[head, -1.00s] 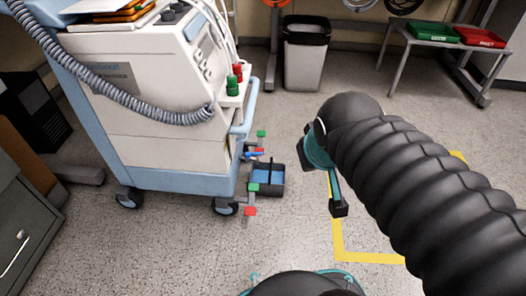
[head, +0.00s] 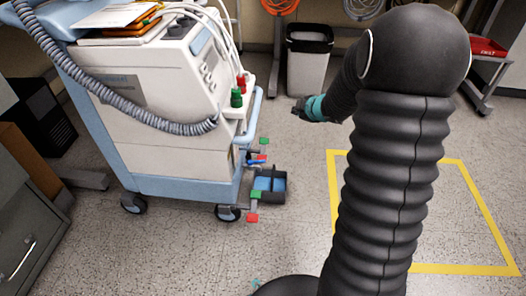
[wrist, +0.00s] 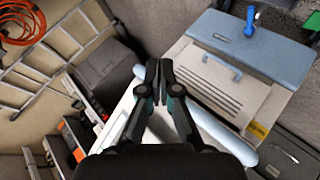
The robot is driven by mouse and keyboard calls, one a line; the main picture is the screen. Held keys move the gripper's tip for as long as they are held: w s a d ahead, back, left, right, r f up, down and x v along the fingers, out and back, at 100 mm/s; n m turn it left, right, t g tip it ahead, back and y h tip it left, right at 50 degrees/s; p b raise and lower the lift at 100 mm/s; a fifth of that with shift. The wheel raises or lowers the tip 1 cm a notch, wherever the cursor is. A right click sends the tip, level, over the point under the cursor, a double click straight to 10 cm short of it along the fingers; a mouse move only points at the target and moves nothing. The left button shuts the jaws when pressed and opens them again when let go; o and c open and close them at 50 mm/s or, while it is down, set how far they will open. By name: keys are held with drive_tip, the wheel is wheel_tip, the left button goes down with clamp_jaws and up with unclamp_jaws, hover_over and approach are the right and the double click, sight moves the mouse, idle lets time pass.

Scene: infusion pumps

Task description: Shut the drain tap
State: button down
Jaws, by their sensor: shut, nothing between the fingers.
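In the head view a small blue lever (head: 257,161), which looks like the drain tap's handle, is low at the right side of the pump cart (head: 165,165). Red and green pieces (head: 253,217) sit around it on a thin frame. Its exact angle is too small to tell. My gripper (head: 299,111) is above and right of the lever in the picture, apart from it. In the wrist view my gripper (wrist: 160,74) is shut and empty. A bright blue lever-like part (wrist: 250,22) shows at the top there; I cannot tell whether it is the tap.
A dark tray with blue inside (head: 271,184) is on the floor beside the cart. A grey bin (head: 308,60) and a bench with a red tray (head: 487,47) are behind. Yellow floor tape (head: 467,187) marks open floor at right. A grey hose hangs across the cart.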

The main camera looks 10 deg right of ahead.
drive_tip(key=s+a+f+n+g+y, duration=0.1)
drive_tip(key=f+n+g+y, duration=0.1)
drive_tip(key=f, duration=0.6)
drive_tip(key=s+a+f+n+g+y+p, duration=0.1)
drive_tip(key=s+a+f+n+g+y, duration=0.1)
drive_tip(key=f, duration=0.5)
drive_tip(key=n+y, duration=0.1)
drive_tip(key=y, duration=0.1)
drive_tip(key=shift+s+a+f+n+y, duration=0.15)
drive_tip(key=shift+s+f+n+y, duration=0.15)
drive_tip(key=shift+f+y, duration=0.1)
drive_tip(key=shift+w, duration=0.1)
drive_tip(key=b, duration=0.3)
approach(258, 161)
drive_tip(key=x, duration=0.5)
drive_tip(key=shift+a+r, duration=0.15)
drive_tip(key=shift+a, duration=0.15)
drive_tip(key=shift+w+f, duration=0.2)
drive_tip(key=shift+f, duration=0.3)
drive_tip(key=shift+w+p, duration=0.15)
drive_tip(key=shift+p, duration=0.15)
